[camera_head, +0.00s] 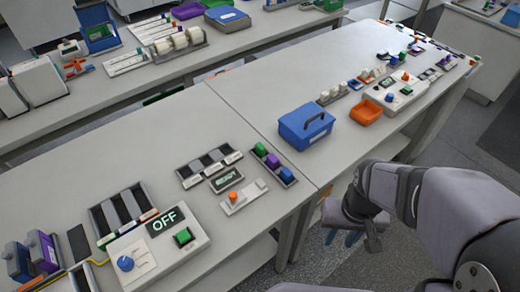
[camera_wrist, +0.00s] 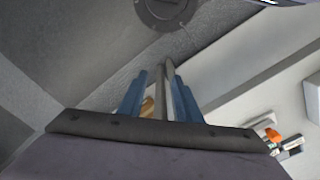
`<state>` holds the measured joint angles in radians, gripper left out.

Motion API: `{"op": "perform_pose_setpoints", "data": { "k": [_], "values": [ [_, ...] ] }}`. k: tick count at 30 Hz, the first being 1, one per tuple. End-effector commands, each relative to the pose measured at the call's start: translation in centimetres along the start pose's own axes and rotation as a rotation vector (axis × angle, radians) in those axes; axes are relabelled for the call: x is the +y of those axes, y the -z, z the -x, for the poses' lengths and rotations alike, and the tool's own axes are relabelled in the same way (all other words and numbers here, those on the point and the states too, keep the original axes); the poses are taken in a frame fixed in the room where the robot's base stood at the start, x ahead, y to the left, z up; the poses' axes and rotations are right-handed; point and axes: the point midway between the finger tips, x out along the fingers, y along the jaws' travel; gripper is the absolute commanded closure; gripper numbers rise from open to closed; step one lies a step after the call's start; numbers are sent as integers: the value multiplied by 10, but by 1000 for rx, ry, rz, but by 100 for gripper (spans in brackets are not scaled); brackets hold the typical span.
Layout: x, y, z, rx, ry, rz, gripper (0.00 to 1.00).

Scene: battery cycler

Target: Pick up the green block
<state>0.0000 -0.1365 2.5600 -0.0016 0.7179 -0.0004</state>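The green block (camera_head: 260,149) stands at the far end of a small dark tray (camera_head: 280,166) on the near bench, in the head view. A purple block (camera_head: 272,160) and a blue block (camera_head: 286,174) stand in line with it in the same tray. My gripper (camera_head: 341,238) hangs beyond the bench's edge, to the right of the tray and well apart from it. Its blue fingers (camera_wrist: 160,95) also show in the wrist view, spread with a gap and no block between them. The green block cannot be made out in the wrist view.
A control box (camera_head: 150,255) with an OFF display and a green button (camera_head: 183,237) stands at front left. A READY display (camera_head: 227,180) lies left of the tray. A blue case (camera_head: 306,127) and an orange bin (camera_head: 366,112) stand behind it.

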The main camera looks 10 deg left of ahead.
Motion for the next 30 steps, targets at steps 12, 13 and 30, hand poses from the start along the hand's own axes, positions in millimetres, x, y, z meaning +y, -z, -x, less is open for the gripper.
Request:
{"op": "perform_pose_setpoints", "data": {
  "k": [12,13,30],
  "values": [
    [0,0,0,0,0,0,62],
    [0,0,0,0,0,0,54],
    [-8,33,13,1,0,-50,50]
  ]
}}
